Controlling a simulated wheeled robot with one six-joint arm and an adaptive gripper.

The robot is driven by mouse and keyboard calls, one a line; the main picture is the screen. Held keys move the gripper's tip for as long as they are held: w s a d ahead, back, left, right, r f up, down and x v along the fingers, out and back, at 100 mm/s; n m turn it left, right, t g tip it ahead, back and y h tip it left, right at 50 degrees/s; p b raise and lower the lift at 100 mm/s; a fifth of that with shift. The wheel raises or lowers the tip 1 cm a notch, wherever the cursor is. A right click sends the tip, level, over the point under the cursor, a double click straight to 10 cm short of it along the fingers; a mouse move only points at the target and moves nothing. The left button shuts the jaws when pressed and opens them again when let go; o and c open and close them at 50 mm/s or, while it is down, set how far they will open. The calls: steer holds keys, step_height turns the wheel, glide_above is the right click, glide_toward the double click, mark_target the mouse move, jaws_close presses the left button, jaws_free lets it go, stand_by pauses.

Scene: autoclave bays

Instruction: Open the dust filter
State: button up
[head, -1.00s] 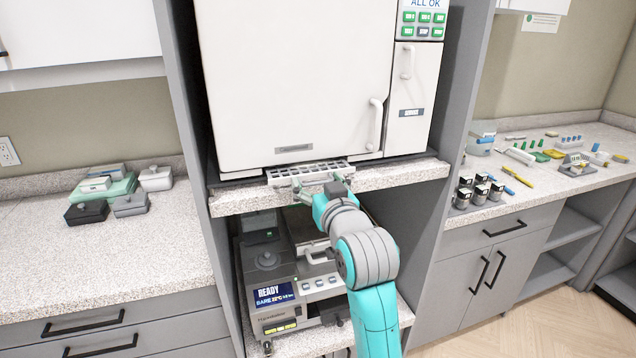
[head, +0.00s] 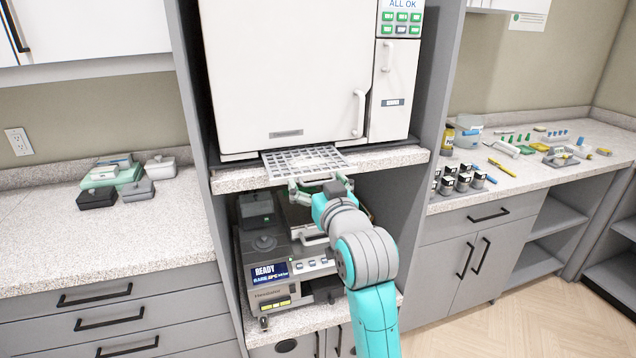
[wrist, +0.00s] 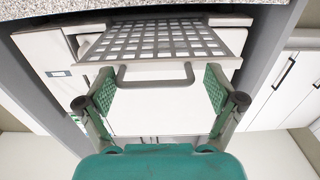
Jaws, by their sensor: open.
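The dust filter (head: 303,160) is a light grey grid panel below the autoclave door. It sticks out level over the shelf edge, toward me. In the wrist view the filter grid (wrist: 160,40) fills the top, with its grey U-shaped handle (wrist: 155,83) below it. My gripper (head: 319,188) is at the filter's front edge in the head view. In the wrist view my gripper (wrist: 160,90) has its green pads wide apart, one on each side of the handle. A gap shows between the handle and each pad. The filter's rear end is hidden under the autoclave.
The white autoclave (head: 290,75) stands on the speckled shelf (head: 390,157). A bench device with a READY screen (head: 270,272) sits in the bay below, close under my arm. Small boxes (head: 115,180) lie on the left counter.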

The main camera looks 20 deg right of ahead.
steer(key=s, duration=1.2)
stand_by(0.3)
steer(key=s+f+g, duration=0.1)
steer(key=s+f, duration=0.6)
steer(key=f, duration=0.5)
steer(key=s+f+g, duration=0.1)
steer(key=s+f, duration=0.6)
steer(key=f, duration=0.5)
steer(key=s+f, duration=0.3)
steer(key=s, duration=1.1)
steer(key=s+f+g, duration=0.1)
steer(key=s+f, duration=0.3)
steer(key=s, duration=0.9)
steer(key=shift+s+d, duration=0.25)
steer(key=shift+s, duration=0.15)
